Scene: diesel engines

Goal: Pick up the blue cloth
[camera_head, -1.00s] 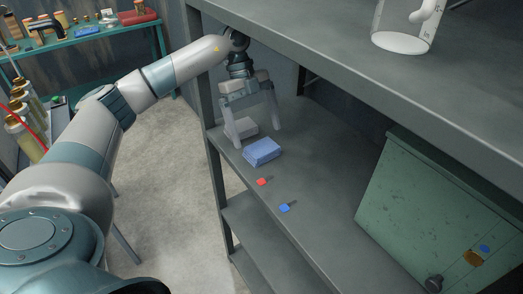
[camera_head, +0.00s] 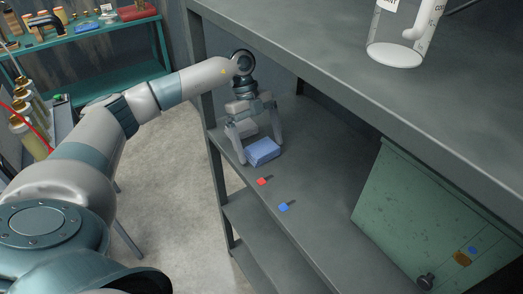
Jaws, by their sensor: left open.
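The blue cloth (camera_head: 263,152) is a folded, block-like bundle on the grey shelf, near its left front edge. My left gripper (camera_head: 261,157) is open above it, coming down from the back. One finger is at the left of the cloth and the other at its right side. I cannot tell whether the fingers touch the cloth. The right gripper is not in view.
A grey block lies behind the cloth, partly hidden by my gripper. A small red piece (camera_head: 262,181) and a small blue piece (camera_head: 284,207) lie in front. A green cabinet (camera_head: 430,215) stands at right. The upper shelf (camera_head: 330,75) overhangs, carrying a clear jug (camera_head: 395,35).

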